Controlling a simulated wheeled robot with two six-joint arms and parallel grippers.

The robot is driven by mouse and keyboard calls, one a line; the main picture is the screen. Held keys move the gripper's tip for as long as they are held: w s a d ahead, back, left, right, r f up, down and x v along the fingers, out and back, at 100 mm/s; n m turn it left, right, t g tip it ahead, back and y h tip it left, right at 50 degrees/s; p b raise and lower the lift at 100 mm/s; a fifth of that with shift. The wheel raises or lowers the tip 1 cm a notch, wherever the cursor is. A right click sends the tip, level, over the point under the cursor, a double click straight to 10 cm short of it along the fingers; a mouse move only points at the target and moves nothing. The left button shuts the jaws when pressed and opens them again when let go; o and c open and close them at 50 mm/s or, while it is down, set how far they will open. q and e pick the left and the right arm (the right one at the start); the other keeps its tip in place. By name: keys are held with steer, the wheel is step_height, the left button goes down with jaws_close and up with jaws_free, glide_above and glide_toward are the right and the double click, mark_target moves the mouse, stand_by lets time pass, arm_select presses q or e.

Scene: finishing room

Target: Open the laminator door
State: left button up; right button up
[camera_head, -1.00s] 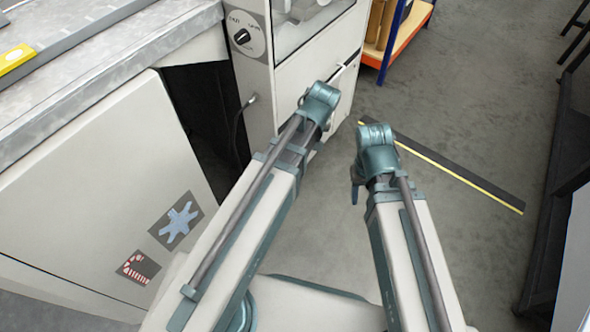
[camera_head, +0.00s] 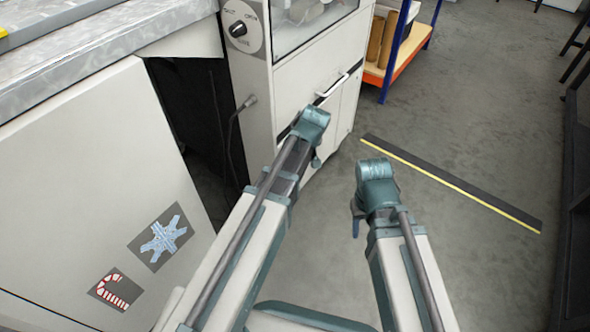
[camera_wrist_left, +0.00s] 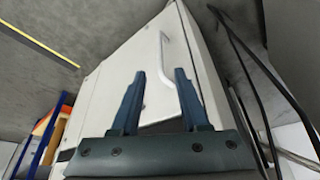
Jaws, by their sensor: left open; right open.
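The laminator (camera_head: 250,95) is a pale cabinet with a black dial and a window, at the upper middle of the head view. Its lower front door (camera_head: 302,84) looks closed and carries a light bar handle (camera_head: 334,86). My left gripper is mostly hidden behind its wrist in the head view, close in front of the laminator. In the left wrist view my left gripper (camera_wrist_left: 160,74) is open and empty; a pale bar handle (camera_wrist_left: 164,58) on a pale panel shows between and beyond its fingers. My right gripper (camera_head: 356,220) points down over the floor, open, partly hidden by its wrist.
A pale cabinet (camera_head: 70,190) with stickers and a worktop (camera_head: 100,45) stands at left. A cable (camera_head: 232,140) hangs beside the laminator. A blue and orange shelf (camera_head: 402,55) stands behind. A black and yellow strip (camera_head: 450,180) crosses otherwise clear floor at right.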

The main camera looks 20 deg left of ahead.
arm_select(q)
steer(key=b+x, duration=1.1)
steer(key=x, duration=0.2)
steer(key=shift+s+d, duration=0.1)
steer(key=shift+d, duration=0.05)
jaws_close()
stand_by(1.1)
